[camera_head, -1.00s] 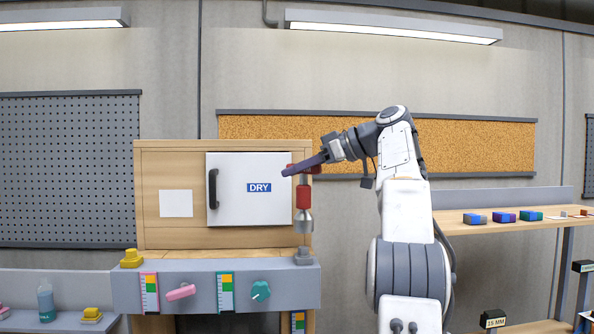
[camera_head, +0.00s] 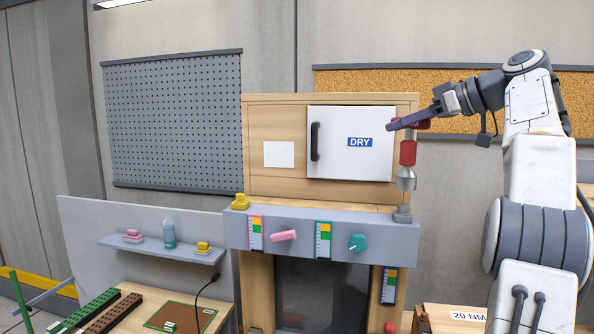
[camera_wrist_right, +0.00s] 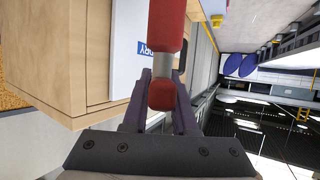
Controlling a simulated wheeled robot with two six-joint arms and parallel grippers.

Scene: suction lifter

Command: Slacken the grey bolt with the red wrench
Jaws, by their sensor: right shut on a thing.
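The red wrench (camera_head: 408,152) hangs upright in the head view, with a red crosspiece on top, a red body and a grey socket end. My right gripper (camera_head: 405,122) is shut on its upper part, with the dark fingers pointing left. In the right wrist view the wrench (camera_wrist_right: 167,20) stands between the two purple-grey fingers (camera_wrist_right: 163,100). The grey bolt (camera_head: 403,214) stands at the right end of the grey ledge. The socket is almost straight above the bolt, with a small gap between them. My left gripper is out of view.
The grey ledge (camera_head: 330,240) carries a yellow block (camera_head: 240,201), a pink lever (camera_head: 284,236) and a teal knob (camera_head: 358,243). A white door marked DRY (camera_head: 350,160) is behind the wrench. A shelf (camera_head: 160,248) with a bottle is at left.

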